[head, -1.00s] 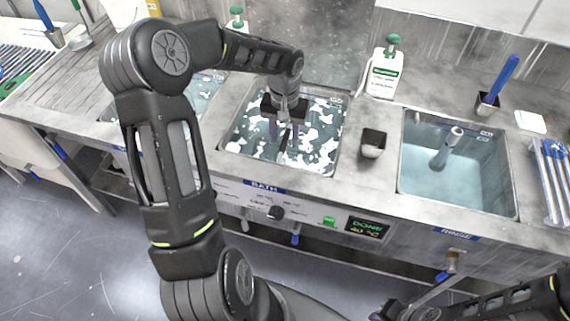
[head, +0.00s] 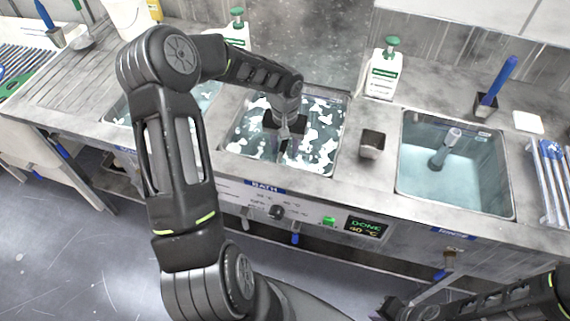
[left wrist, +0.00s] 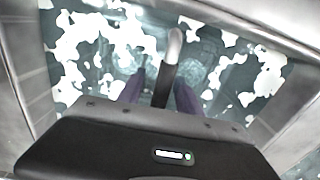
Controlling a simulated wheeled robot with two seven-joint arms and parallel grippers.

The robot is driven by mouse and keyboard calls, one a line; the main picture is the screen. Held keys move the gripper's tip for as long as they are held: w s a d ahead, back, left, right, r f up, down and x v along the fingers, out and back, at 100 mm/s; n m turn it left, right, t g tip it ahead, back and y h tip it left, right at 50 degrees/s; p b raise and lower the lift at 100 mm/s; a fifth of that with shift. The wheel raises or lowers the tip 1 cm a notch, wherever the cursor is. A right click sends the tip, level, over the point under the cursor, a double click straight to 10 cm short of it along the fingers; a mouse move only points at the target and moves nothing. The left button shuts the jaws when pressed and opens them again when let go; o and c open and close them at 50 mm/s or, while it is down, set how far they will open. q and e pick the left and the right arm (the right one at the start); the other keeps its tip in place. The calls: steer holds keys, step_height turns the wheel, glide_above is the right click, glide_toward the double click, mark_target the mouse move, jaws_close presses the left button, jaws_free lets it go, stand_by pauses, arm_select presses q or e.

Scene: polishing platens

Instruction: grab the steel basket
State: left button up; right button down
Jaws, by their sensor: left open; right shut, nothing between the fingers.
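The steel basket is mostly hidden in the bath (head: 237,146) under patchy white foam. In the left wrist view a grey, round-ended upright handle (left wrist: 174,45) with a dark lower part stands out of the liquid, seemingly the basket's. Dim round shapes show below the surface beside it. My left gripper (left wrist: 158,94) is open, its purple fingers pointing down into the bath, one on each side of the handle's dark part. I cannot tell whether they touch it. My right gripper (head: 392,308) is at the bottom right of the head view, shut and empty, away from the bath.
A rinse basin (head: 470,175) with clear liquid and a grey upright handle (head: 446,148) lies to the right. A small dark cup (head: 372,144) stands between the basins. A pump bottle (head: 383,72) is behind. A display (head: 365,226) on the front reads DONE, 40 °C.

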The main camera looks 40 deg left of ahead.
arm_select(q)
jaws_close()
stand_by(0.3)
stand_by(1.1)
